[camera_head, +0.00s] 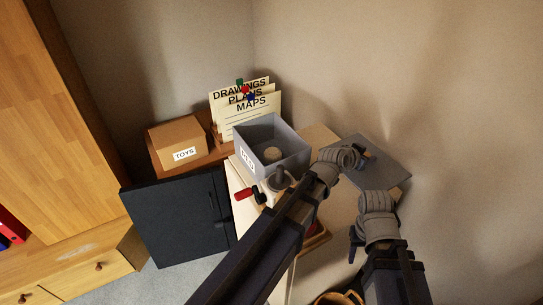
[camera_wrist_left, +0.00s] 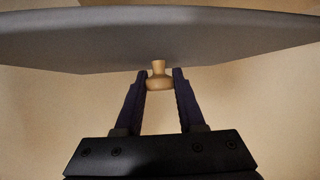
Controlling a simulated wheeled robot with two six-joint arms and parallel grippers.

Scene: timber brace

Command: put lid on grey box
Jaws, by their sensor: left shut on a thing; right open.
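The grey box (camera_head: 297,152) stands open on the table, with a round tan thing (camera_head: 272,154) inside. The lid is a flat grey plate (camera_head: 385,168) to the right of the box. In the left wrist view the lid (camera_wrist_left: 150,42) spans the top and carries a small wooden knob (camera_wrist_left: 159,76). My left gripper (camera_head: 365,154) is shut on the knob; its fingers (camera_wrist_left: 159,84) sit on either side of it. Whether the lid touches the table is hard to tell. My right gripper (camera_head: 357,242) is open and empty, lower in the head view.
A cardboard box labelled TOYS (camera_head: 178,143) and upright paper folders (camera_head: 247,97) stand left of and behind the grey box. A red-handled item (camera_head: 244,194) lies in front. A dark cabinet door (camera_head: 175,218) is at left. My left arm crosses in front of the table.

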